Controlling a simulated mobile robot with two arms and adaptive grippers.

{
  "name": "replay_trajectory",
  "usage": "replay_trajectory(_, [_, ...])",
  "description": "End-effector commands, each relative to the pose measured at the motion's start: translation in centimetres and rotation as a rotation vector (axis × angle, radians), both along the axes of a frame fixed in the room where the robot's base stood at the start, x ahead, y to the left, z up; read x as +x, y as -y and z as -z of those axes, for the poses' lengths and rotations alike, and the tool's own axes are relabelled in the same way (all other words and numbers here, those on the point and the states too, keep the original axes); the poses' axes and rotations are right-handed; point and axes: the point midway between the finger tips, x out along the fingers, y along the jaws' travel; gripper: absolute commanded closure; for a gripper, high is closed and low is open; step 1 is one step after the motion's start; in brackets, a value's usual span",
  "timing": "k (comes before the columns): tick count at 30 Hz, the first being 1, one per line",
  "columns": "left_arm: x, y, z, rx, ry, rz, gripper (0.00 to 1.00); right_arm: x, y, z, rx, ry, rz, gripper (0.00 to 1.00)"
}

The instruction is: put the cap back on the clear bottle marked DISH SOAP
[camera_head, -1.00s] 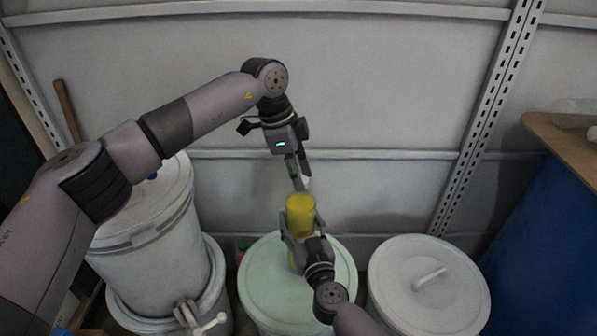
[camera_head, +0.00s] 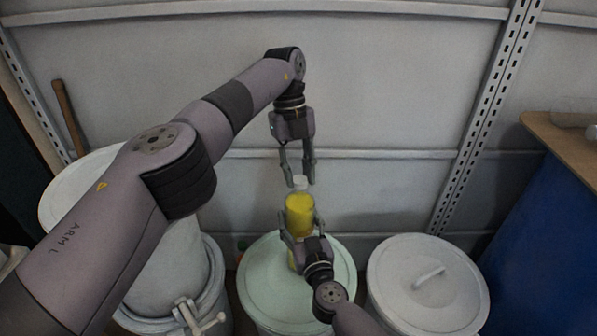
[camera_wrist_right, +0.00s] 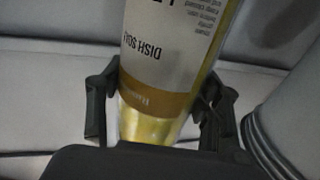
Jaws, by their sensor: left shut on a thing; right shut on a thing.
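The clear bottle (camera_head: 299,215) with yellow liquid stands upright above the pale green drum lid in the head view. My right gripper (camera_head: 302,229) is shut around its lower part. In the right wrist view the bottle (camera_wrist_right: 165,75) sits between the fingers, and its label reads DISH SOAP upside down. The white cap (camera_head: 300,181) is at the top of the bottle, between the fingertips of my left gripper (camera_head: 301,184), which is shut on it from above. The cap looks in line with the bottle's mouth. I cannot tell whether it touches or is seated.
The pale green drum lid (camera_head: 258,285) is below the bottle. White drums (camera_head: 180,262) stand at left, partly behind my left arm. A grey panelled wall (camera_head: 400,90) is behind.

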Motion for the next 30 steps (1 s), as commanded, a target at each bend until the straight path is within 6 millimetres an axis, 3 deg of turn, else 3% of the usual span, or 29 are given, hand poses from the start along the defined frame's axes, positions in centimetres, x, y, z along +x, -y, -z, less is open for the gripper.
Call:
replay_trajectory(6, [0.0, 0.0, 0.0, 0.0, 0.001, -0.001, 0.81, 0.0, 0.0, 0.1, -0.001, -0.001, 0.001, 1.0])
replay_trajectory(7, [0.0, 0.0, 0.0, 0.0, 0.001, -0.001, 0.72, 0.0, 0.0, 0.1, -0.001, -0.001, 0.001, 1.0])
replay_trajectory(16, [0.0, 0.0, 0.0, -0.001, 0.0, -0.001, 0.53, 0.0, 0.0, 0.1, 0.0, -0.001, 0.001, 1.0])
replay_trajectory(25, [0.0, 0.0, -0.2, 0.0, 0.0, -0.002, 0.53, 0.0, 0.0, 0.1, -0.001, -0.002, 0.001, 1.0])
replay_trajectory(30, [0.1, 0.0, -2.3, -0.001, 0.003, -0.004, 0.53, 0.0, 0.0, 0.1, -0.001, -0.002, 0.001, 1.0])
